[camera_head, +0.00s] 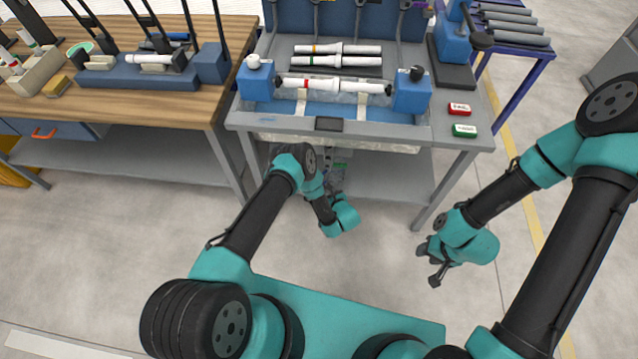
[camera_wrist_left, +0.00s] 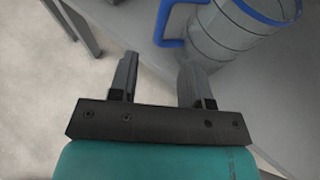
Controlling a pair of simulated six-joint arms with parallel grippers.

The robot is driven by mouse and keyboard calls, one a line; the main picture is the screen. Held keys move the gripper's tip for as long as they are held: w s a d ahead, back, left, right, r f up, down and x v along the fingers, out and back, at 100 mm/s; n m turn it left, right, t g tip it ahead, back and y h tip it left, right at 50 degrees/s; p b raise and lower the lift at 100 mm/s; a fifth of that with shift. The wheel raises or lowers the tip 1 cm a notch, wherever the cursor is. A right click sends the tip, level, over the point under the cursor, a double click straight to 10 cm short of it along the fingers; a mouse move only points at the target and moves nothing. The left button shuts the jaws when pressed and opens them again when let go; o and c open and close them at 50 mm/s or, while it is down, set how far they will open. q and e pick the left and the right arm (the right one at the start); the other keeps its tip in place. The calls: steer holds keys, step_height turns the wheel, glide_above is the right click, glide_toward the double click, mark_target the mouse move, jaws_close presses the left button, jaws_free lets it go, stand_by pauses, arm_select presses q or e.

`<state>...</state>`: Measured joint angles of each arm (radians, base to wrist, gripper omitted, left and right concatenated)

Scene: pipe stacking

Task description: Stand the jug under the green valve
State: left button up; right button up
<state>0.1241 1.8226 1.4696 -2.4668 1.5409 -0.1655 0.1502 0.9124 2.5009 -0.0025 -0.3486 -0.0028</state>
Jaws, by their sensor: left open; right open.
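A clear jug (camera_wrist_left: 218,42) with a blue rim and a blue handle (camera_wrist_left: 163,25) shows at the top right of the left wrist view, on a grey surface. Its upper end is cut off by the frame. My left gripper (camera_wrist_left: 158,78) is open and empty, its fingers pointing toward the handle but apart from it. In the head view the left wrist hangs in front of the bench's lower shelf, and its fingers are hidden. My right gripper (camera_head: 434,262) is open and empty over the floor. I cannot make out the green valve with certainty; small green parts show below the bench top.
The grey bench (camera_head: 465,140) carries blue clamps with a white pipe (camera_head: 335,85), more pipes behind, and red (camera_head: 459,109) and green (camera_head: 464,130) blocks. The lower shelf (camera_head: 385,180) lies under it. A wooden workbench (camera_head: 120,108) stands left. The floor in front is clear.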

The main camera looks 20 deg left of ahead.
arm_select(q)
steer(key=x, duration=0.9)
steer(key=shift+f, duration=0.1)
jaws_close()
